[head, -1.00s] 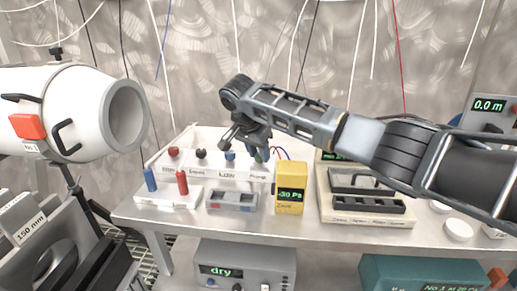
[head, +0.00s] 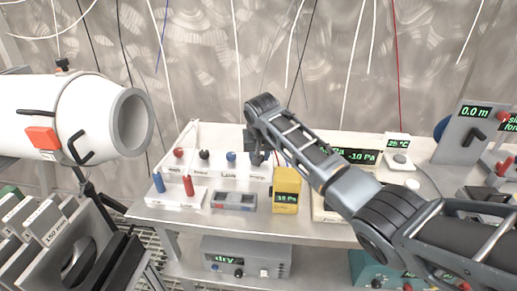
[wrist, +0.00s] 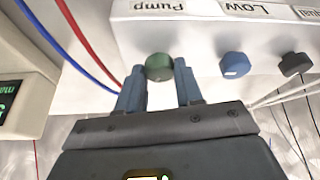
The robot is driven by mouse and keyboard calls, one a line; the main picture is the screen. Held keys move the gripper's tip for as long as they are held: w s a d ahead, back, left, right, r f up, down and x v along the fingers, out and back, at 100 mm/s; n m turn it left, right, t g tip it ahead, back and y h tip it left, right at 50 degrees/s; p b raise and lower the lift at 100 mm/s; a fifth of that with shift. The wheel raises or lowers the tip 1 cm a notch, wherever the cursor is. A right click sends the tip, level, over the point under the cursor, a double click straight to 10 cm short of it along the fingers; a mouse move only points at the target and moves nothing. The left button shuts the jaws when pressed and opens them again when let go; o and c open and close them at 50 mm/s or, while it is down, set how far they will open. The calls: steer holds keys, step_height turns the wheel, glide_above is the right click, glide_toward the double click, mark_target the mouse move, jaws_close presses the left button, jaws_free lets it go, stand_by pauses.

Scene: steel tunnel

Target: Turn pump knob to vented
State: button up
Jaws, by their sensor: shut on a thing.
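The pump knob is a round green knob (wrist: 159,66) beside the "Pump" label on a white panel (wrist: 200,32), seen upside down in the wrist view. My gripper (wrist: 160,82) is shut on the green knob, one blue-grey finger on each side. I cannot make out a knob pointer or a vented mark.
A blue knob (head: 231,156), a black knob (head: 204,155) and a red knob (head: 179,153) line the panel to the left. A yellow gauge (head: 286,190) stands close in front. Red and blue tubes (wrist: 75,38) run beside my gripper. A white cylinder (head: 60,115) is at left.

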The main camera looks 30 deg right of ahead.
steer(key=shift+d+n+y+p, duration=0.1)
steer(key=shift+n+y+p, duration=0.6)
steer(key=shift+n, duration=1.5)
steer(key=o, duration=1)
steer(key=shift+o, duration=0.2)
steer(key=shift+r+t, duration=0.1)
steer(key=shift+t, duration=0.2)
steer(key=v, duration=0.7)
steer(key=shift+s+r, duration=0.2)
steer(key=shift+r, duration=0.05)
